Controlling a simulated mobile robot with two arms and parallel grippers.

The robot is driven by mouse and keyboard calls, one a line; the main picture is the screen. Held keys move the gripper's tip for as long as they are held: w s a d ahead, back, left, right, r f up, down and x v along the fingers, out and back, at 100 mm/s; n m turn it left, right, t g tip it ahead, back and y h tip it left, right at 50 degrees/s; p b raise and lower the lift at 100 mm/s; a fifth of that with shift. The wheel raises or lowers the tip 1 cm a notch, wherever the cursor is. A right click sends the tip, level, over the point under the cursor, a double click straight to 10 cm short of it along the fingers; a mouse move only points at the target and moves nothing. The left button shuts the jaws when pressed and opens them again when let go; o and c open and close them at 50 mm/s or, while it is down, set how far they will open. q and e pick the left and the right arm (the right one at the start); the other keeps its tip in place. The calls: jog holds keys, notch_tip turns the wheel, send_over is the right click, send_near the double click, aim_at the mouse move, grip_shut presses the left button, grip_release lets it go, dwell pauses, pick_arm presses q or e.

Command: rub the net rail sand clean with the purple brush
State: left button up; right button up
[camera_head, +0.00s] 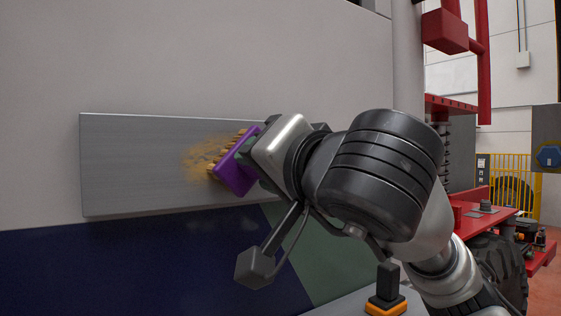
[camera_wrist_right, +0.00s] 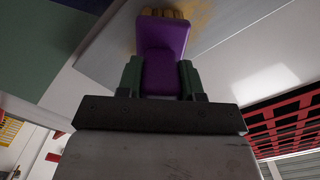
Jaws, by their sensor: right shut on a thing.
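The purple brush (camera_head: 237,168) has tan bristles that face the grey metal rail (camera_head: 130,165) on the truck's side. The bristles appear to touch the rail at the sand. The sand (camera_head: 197,165) is an ochre smear around the brush, right of the rail's middle, and part of it is hidden by the brush. My right gripper (camera_head: 250,152) is shut on the brush. In the right wrist view, the green fingers of my right gripper (camera_wrist_right: 162,80) clasp the purple brush (camera_wrist_right: 162,45) from both sides. My left gripper is not in view.
The truck's pale side wall (camera_head: 230,60) rises behind the rail, with a dark blue and green panel (camera_head: 150,265) below. Red frame parts (camera_head: 445,30) and a tyre (camera_head: 497,270) stand at the right. A black and orange object (camera_head: 386,295) is below my arm.

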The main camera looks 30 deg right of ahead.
jog(key=shift+s+a+r, duration=0.1)
jog(key=shift+a, duration=2)
jog(key=shift+d+b, duration=0.95)
jog(key=shift+b, duration=0.85)
jog(key=shift+d+b, duration=0.7)
jog(key=shift+d, duration=3.95)
jog(key=shift+a+p, duration=0.35)
jog(key=shift+a, duration=2.4)
jog(key=shift+a+b, duration=0.55)
jog(key=shift+a, duration=4)
jog(key=shift+d+b, duration=0.5)
jog(key=shift+d, duration=2)
jog(key=shift+w+d, duration=0.2)
jog(key=shift+d, duration=1.6)
jog(key=d, duration=0.6)
jog(key=shift+w+b, duration=0.2)
jog(key=shift+b, duration=0.15)
